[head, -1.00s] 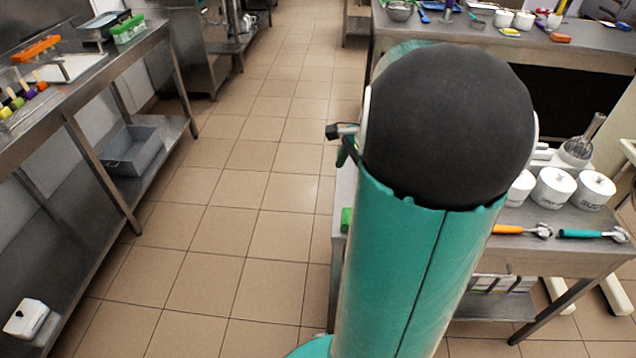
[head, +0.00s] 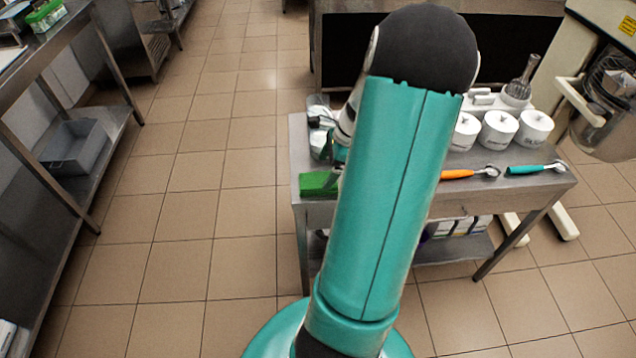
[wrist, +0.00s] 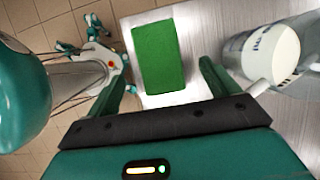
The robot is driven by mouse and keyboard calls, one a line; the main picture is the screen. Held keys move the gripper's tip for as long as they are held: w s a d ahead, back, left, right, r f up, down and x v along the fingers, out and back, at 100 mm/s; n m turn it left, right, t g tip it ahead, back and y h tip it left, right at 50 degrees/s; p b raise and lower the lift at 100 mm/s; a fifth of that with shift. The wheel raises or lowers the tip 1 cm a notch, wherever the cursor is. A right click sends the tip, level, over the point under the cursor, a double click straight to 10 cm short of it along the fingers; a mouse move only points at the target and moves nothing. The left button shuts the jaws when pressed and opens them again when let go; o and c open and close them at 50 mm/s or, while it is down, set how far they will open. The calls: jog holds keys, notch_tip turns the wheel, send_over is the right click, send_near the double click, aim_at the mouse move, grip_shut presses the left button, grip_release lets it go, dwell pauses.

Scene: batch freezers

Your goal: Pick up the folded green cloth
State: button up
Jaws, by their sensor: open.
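The folded green cloth (head: 318,184) lies on the near left corner of a steel table in the head view, partly hidden by my arm. In the wrist view the cloth (wrist: 158,56) is a flat green rectangle on bare steel, close to the table's edge. My gripper (wrist: 168,82) is open, its two green fingers apart, with the cloth between and just beyond their tips as seen from the wrist. The fingers do not appear to touch the cloth. In the head view my arm hides most of my gripper.
A clear container with a white lid (wrist: 270,52) stands right of the cloth, close to the right finger. White tubs (head: 497,130), an orange-handled scoop (head: 468,173) and a teal-handled scoop (head: 536,168) are on the steel table (head: 500,192). Tiled floor lies open to the left.

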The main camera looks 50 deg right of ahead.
aim_at(319, 180)
jog(key=x, duration=0.5)
jog(key=shift+a, duration=0.1)
jog(key=c, duration=1.1)
jog(key=shift+o, duration=0.2)
jog(key=shift+r, duration=0.15)
jog(key=shift+r, duration=0.55)
jog(key=s+r, duration=1.1)
jog(key=s, duration=0.3)
jog(key=shift+r, duration=0.35)
